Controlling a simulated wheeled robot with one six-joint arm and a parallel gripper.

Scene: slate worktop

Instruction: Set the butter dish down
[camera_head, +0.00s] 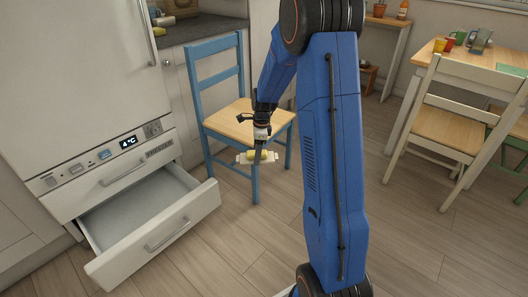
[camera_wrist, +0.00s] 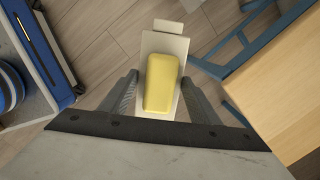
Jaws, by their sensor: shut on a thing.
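The butter dish is a flat white plate (camera_head: 242,157) with a block of yellow butter (camera_head: 261,154) on it. My gripper (camera_head: 260,148) is shut on the dish and holds it in the air, beside the front of the blue chair in the head view. In the wrist view the dish (camera_wrist: 166,43) lies between the two grey fingers (camera_wrist: 160,84), with the butter (camera_wrist: 161,83) on top. The dish looks about level, and floor shows beyond it. Where the fingers touch it is partly hidden.
The blue chair (camera_head: 246,122) has a bare wooden seat, which shows in the wrist view (camera_wrist: 275,85). An open, empty-looking drawer (camera_head: 140,208) juts from the fridge (camera_head: 75,80). The slate worktop (camera_head: 200,29) is behind the chair. A table (camera_head: 455,50) with cups and chairs stands right.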

